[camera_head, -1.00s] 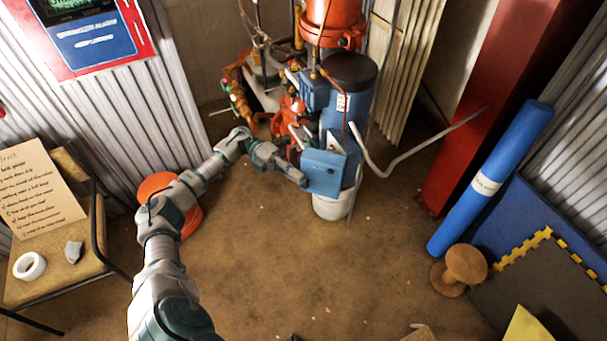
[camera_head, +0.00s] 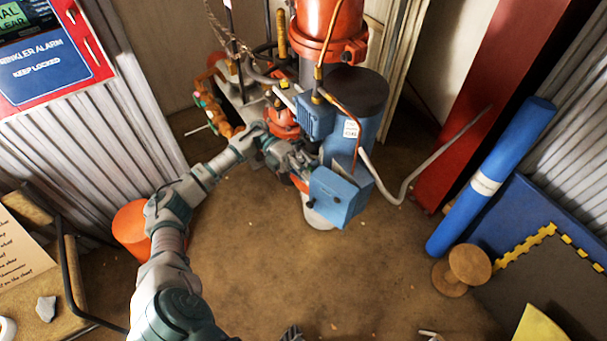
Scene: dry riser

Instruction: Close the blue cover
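The blue cover (camera_head: 338,196) is a box-like piece at the front of the pump assembly, below the blue cylinder. Its front face and right side show, and I cannot tell from here how far it is shut. My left gripper (camera_head: 297,168) reaches in from the left, just left of and above the cover. Its fingertips are close to the cover's left edge; whether they touch is unclear. The finger gap is too small to read. My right gripper does not show clearly.
A red riser pipe (camera_head: 325,30) and blue cylinder (camera_head: 360,110) stand behind the cover. A bent grey pipe (camera_head: 430,160) extends right. A chair (camera_head: 70,270) is at left, with a blue roll (camera_head: 490,178) at right. The floor in front is mostly clear.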

